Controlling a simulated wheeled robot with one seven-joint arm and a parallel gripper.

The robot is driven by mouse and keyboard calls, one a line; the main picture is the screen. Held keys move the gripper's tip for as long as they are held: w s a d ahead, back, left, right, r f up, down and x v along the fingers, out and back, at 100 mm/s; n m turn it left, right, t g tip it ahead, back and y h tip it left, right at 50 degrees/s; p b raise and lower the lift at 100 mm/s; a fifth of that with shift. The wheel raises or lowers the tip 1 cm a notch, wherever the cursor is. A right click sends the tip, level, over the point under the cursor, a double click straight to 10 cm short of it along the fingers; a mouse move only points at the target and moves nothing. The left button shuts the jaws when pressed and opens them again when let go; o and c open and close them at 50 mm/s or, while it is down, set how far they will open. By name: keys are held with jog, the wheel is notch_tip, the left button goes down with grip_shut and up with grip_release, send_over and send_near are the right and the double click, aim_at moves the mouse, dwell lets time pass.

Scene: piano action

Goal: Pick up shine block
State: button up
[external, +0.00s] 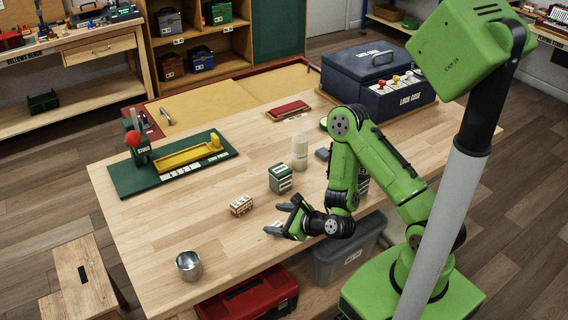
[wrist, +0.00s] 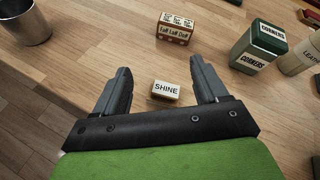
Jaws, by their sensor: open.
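The shine block (wrist: 166,90) is a small pale block with a white top lettered SHINE, lying on the wooden table in the wrist view. In the external view a small pale piece of it (external: 273,230) shows next to the fingers. My gripper (wrist: 162,82) is open, with one dark grey finger on each side of the block. The block lies between the fingers, with a gap on both sides. My gripper (external: 281,219) also shows in the external view, low over the table's front part. I cannot tell how high the fingertips are above the table.
Beyond the block stand a small lettered wooden box (wrist: 175,28) and a green CORNERS box (wrist: 259,47), with a pale cylinder (wrist: 301,53) beside it. A metal cup (external: 189,265) stands near the table's front left. A LOCK CASE (external: 377,78) is at the back. Bare table surrounds the block.

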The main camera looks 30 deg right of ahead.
aim_at(274, 223)
jog(key=f+m, duration=0.1)
jog(key=m, duration=0.1)
jog(key=s+d+f+m+h, duration=0.1)
jog(key=f+m+h, duration=0.1)
jog(key=m, duration=0.1)
jog(key=shift+s+d+f+m+t, duration=0.1)
jog(key=shift+s+d+m+t, duration=0.2)
jog(key=shift+s+t, duration=0.1)
jog(key=w+f+b, duration=0.1)
jog(key=b, duration=0.2)
jog(key=shift+w+a+f+b, duration=0.2)
jog(key=shift+w+b, duration=0.3)
jog(key=shift+b, duration=0.55)
jog(key=shift+w+a+b, duration=0.1)
jog(key=shift+w+b, duration=0.2)
jog(key=shift+b, duration=0.05)
jog(key=x, duration=0.3)
jog(key=p+x, duration=0.1)
jog(key=shift+w+a+r, duration=0.1)
jog(key=shift+w+r, duration=0.15)
jog(key=shift+w, duration=0.05)
jog(key=c, duration=1)
notch_tip(274, 223, up, 10)
jog(key=p, duration=0.6)
jog(key=shift+c, duration=0.2)
